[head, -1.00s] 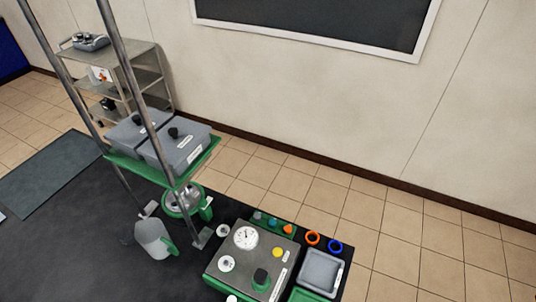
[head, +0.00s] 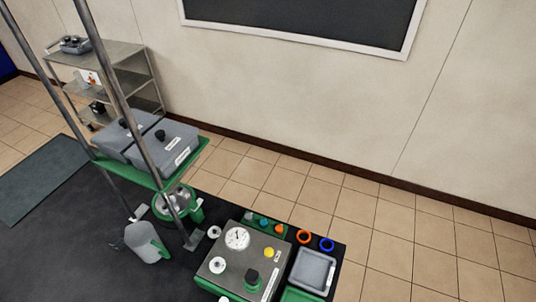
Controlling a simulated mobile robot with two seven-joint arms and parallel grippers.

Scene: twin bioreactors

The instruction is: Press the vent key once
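A grey control box (head: 228,268) with a green base stands on the dark bench in the lower middle of the head view. Its top carries a white round gauge (head: 237,238), a yellow round key (head: 268,252) with a small white label beside it, a white dial (head: 217,265) and a dark green-and-black knob (head: 252,277). The label text is too small to read, so I cannot tell for certain which control is the vent key. Neither of my grippers is in view.
A green rack (head: 264,224) with small coloured caps sits behind the box. An orange ring (head: 304,237), a blue ring (head: 327,245) and a grey tray (head: 312,271) lie to its right.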

